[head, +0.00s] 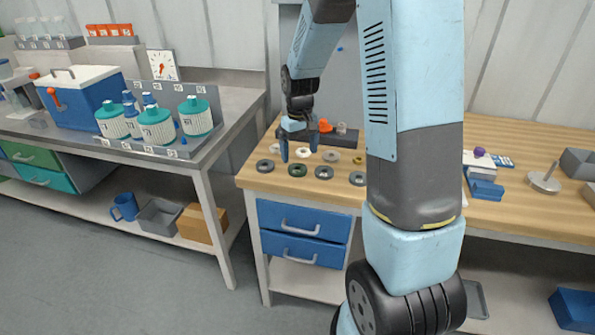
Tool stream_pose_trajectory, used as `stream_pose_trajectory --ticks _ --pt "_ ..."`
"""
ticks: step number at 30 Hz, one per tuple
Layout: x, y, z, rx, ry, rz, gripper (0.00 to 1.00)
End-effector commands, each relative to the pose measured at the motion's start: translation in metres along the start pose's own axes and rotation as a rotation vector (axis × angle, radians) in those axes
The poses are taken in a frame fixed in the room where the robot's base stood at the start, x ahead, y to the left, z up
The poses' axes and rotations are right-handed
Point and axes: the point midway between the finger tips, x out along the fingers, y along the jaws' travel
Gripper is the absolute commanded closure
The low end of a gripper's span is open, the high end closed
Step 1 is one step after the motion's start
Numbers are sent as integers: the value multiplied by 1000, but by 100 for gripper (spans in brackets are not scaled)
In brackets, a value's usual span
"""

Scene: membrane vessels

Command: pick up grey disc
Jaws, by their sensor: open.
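Several small ring-shaped discs lie flat on the wooden bench in the head view. Dark grey discs are at the front left (265,166), front middle (323,173) and front right (357,178), the last close beside my arm's outline. Paler discs (331,156) lie in the row behind. I cannot tell which one the task means by the grey disc. My gripper (299,148) points down over the left part of the bench, above and behind the front row. Its blue fingers are apart, with no disc seen held. A pale disc (303,153) shows between or behind the fingers.
A dark green disc (297,170) lies among the grey ones. Red and dark items (340,129) stand behind the discs. My arm hides the bench's middle. A spindle on a plate (544,180) stands right. Green-capped vessels (157,127) stand on the left bench.

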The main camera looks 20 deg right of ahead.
Motion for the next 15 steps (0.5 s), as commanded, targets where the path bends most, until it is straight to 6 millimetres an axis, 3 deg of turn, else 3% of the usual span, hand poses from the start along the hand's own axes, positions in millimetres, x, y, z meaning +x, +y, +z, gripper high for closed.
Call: stream_pose_trajectory --ticks 7,15 --pt "15 -1 0 0 -1 0 8" --pt "50 -3 1 0 -1 0 8"
